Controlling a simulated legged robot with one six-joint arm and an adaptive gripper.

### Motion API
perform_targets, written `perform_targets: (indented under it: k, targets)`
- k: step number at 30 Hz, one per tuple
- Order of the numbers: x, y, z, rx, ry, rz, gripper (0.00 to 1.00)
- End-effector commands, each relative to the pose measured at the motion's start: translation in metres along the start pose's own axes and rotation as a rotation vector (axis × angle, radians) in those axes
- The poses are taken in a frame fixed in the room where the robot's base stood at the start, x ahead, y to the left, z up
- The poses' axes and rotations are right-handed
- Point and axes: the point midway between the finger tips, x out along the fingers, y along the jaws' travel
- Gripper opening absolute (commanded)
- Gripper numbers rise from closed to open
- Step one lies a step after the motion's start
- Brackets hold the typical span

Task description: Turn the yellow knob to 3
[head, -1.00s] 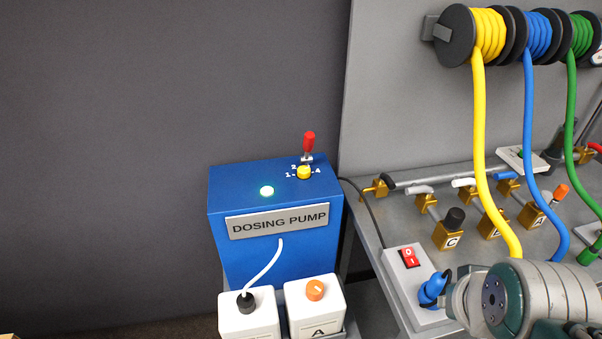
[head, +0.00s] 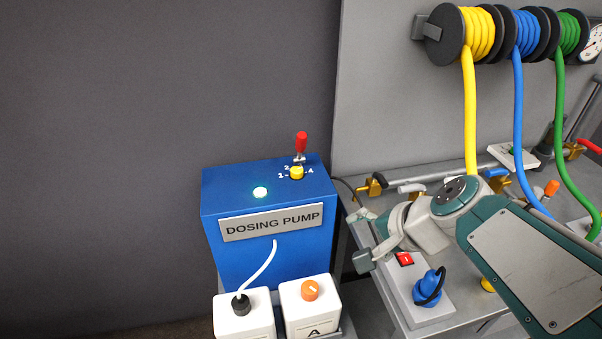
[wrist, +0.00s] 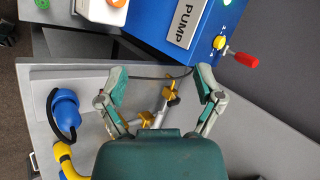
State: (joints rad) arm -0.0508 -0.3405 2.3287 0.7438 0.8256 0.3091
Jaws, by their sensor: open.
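The yellow knob (head: 297,173) sits on top of the blue dosing pump (head: 228,193), among small white marks of which 1, 2 and 4 can be read. A red-handled lever (head: 301,143) stands just behind it. In the wrist view the knob (wrist: 219,42) is at the upper right, beside the red handle (wrist: 243,59). My gripper (head: 360,238) is open and empty, right of the pump and lower than the knob, above the bench. In the wrist view its spread fingers (wrist: 162,76) point toward the pump without touching it. The knob's exact setting is too small to read.
White bottles with a black cap (head: 241,304) and an orange cap (head: 310,290) stand before the pump. A socket strip with a red switch (head: 404,259) and blue plug (head: 428,287) lies under my gripper. Yellow, blue and green hoses hang at right.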

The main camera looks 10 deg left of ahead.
Motion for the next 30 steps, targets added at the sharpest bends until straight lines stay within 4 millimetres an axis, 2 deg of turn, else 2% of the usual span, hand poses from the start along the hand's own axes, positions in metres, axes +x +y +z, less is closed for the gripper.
perform_targets:
  k: [1, 3, 9, 13, 18, 22, 26, 30]
  targets:
    - [0.014, -0.013, -0.006, 0.113, -0.036, -0.04, 0.85]
    - [0.03, -0.032, -0.013, 0.276, -0.08, -0.101, 0.85]
    - [0.08, -0.076, -0.046, 0.759, -0.197, -0.246, 0.85]
    - [0.115, -0.096, -0.074, 1.08, -0.261, -0.323, 0.85]
    - [0.153, -0.105, -0.105, 1.411, -0.314, -0.398, 0.85]
    - [0.165, -0.107, -0.116, 1.524, -0.332, -0.425, 0.85]
    - [0.172, -0.111, -0.117, 1.541, -0.336, -0.429, 0.85]
    - [0.191, -0.12, -0.118, 1.538, -0.334, -0.427, 0.85]
